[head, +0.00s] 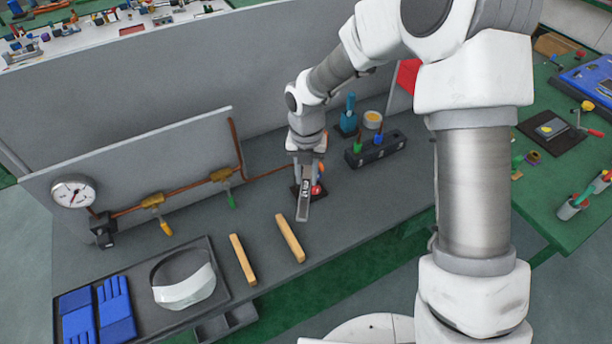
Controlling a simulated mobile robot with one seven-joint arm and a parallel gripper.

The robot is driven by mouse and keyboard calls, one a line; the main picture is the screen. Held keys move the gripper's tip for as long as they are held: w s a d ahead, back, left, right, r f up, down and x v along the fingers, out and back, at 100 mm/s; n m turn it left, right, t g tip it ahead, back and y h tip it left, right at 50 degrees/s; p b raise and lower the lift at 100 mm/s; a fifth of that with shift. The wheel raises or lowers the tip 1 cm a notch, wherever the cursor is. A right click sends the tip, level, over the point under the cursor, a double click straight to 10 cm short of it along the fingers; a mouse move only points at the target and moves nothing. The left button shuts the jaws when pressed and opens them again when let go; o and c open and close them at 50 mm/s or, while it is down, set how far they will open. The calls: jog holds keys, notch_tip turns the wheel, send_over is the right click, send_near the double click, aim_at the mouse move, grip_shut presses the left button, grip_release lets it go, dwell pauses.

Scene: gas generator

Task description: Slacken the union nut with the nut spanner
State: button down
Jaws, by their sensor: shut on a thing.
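My gripper (306,158) is at the right end of the copper pipe (198,183), above the grey bench. It is shut on a grey metal bar that looks like the nut spanner (304,204), which points toward the front of the bench. A dark block with a red knob (317,190) sits right beside and partly behind the spanner. The union nut cannot be made out; the gripper and spanner cover the pipe's end. I cannot tell whether the spanner touches a nut.
Two wooden bars (290,238) lie in front of the gripper. A dark tool rack (376,149), a teal bottle (349,115) and a yellow-topped tin (373,119) stand to the right. A gauge (74,191) and two valves are left. A tray (222,267) holds gloves and a visor.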

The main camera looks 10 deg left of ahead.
jog(key=shift+d+r, duration=0.1)
dwell(0.5)
jog(key=w+d+n+p, duration=0.2)
jog(key=d+n, duration=0.4)
jog(key=n, duration=0.1)
dwell(1.6)
jog(key=shift+s, duration=0.1)
jog(key=shift+m, duration=0.4)
jog(key=s+d, duration=0.1)
jog(key=s, duration=0.1)
jog(key=s+d, duration=0.2)
jog(key=shift+s, duration=0.15)
dwell(0.5)
jog(key=shift+a, duration=0.25)
